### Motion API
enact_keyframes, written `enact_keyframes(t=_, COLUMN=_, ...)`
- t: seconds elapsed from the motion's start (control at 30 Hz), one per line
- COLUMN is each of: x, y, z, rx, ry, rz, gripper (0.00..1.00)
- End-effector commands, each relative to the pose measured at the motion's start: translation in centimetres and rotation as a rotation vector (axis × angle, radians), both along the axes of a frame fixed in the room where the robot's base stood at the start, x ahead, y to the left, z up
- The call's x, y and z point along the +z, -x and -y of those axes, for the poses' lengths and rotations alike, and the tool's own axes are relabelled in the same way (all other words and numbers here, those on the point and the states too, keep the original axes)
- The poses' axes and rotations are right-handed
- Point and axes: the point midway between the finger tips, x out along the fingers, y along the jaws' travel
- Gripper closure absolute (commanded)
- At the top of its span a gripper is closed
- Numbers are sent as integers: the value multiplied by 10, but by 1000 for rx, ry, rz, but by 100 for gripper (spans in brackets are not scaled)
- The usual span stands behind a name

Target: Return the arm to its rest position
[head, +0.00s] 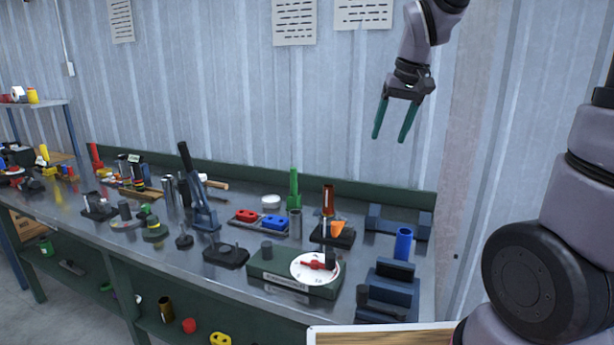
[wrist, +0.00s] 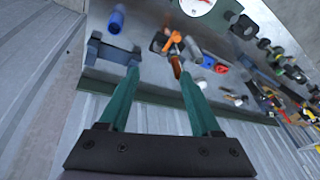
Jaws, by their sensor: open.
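My gripper (head: 393,120) is open and empty, with two green fingers pointing down. In the head view it hangs high in front of the corrugated wall, above the right end of the workbench (head: 343,248). In the wrist view the gripper (wrist: 160,95) shows its two fingers spread apart with nothing between them. My arm comes in from the right of the head view and bends down to the gripper; its middle is out of frame.
Below stand a blue cylinder (head: 403,243), dark blue blocks (head: 387,287), an orange-brown tube (head: 328,200), and a green box with a white dial (head: 315,268). Several tools and parts crowd the bench leftward. A wooden-topped surface (head: 385,335) lies at the front. Air around the gripper is clear.

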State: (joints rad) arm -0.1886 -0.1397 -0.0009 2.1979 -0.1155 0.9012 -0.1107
Motion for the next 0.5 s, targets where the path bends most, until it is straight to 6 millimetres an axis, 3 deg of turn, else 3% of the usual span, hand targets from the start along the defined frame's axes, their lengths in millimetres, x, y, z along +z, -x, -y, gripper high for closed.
enact_keyframes(t=0.03, x=13, y=14, z=9, rx=-32, ry=-18, rz=29, gripper=35)
enact_keyframes(t=0.2, x=39, y=57, z=30, rx=-132, ry=-73, rz=103, gripper=35)
enact_keyframes(t=0.5, x=58, y=127, z=53, rx=-279, ry=-159, rz=224, gripper=35)
